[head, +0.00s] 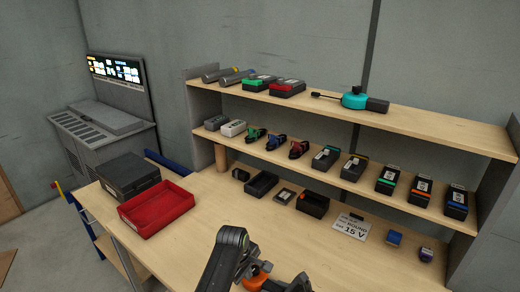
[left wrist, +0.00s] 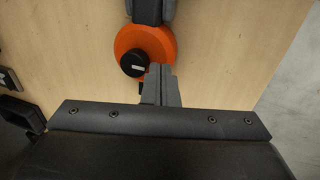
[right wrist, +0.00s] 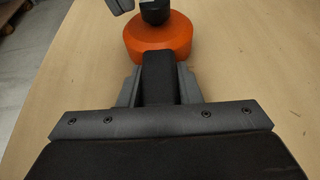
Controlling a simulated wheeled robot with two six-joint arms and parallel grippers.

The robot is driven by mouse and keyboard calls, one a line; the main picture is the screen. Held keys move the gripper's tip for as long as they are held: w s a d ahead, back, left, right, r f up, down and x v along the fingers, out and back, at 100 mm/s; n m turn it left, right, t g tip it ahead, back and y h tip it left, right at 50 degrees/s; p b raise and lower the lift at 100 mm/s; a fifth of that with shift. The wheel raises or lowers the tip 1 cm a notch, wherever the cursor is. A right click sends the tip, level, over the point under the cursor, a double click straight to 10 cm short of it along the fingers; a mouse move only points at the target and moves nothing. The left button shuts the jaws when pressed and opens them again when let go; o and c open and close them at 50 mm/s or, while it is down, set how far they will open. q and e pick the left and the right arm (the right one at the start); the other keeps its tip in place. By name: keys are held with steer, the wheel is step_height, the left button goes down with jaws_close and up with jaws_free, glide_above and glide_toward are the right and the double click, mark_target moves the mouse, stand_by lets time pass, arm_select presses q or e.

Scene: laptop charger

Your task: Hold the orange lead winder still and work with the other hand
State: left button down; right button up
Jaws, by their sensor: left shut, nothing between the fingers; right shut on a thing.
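The orange lead winder (right wrist: 158,40) is a round orange body with a black knob (right wrist: 155,12) on top and a black handle (right wrist: 158,75). My right gripper (right wrist: 158,82) is shut on this handle. In the left wrist view the winder (left wrist: 160,42) lies above the pale wooden table. My left gripper (left wrist: 162,72) is shut and empty, its fingertips right beside the black knob (left wrist: 133,63); I cannot tell if they touch it. In the head view the winder (head: 256,279) is mostly hidden by my left arm at the bottom edge.
A red tray (head: 157,212) and a dark grey case (head: 128,175) stand at the table's left. Small black bins (head: 261,185) and a card reading 15 V (head: 351,226) lie below the shelves. The shelves (head: 400,120) hold several chargers and tools. Table around the winder looks clear.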

arm_select(q)
steer(key=shift+w+d+v, duration=0.15)
steer(key=shift+w+v, duration=0.05)
steer(key=shift+v, duration=0.75)
steer(key=shift+w+d+v, duration=0.1)
steer(key=shift+w+v, duration=0.05)
steer(key=shift+v, duration=0.8)
steer(key=shift+w+d+v, duration=0.15)
steer(key=shift+w+v, duration=0.05)
steer(key=shift+v, duration=0.75)
steer(key=shift+r, duration=0.15)
arm_select(e)
steer(key=o, duration=1.2)
steer(key=shift+d, duration=0.1)
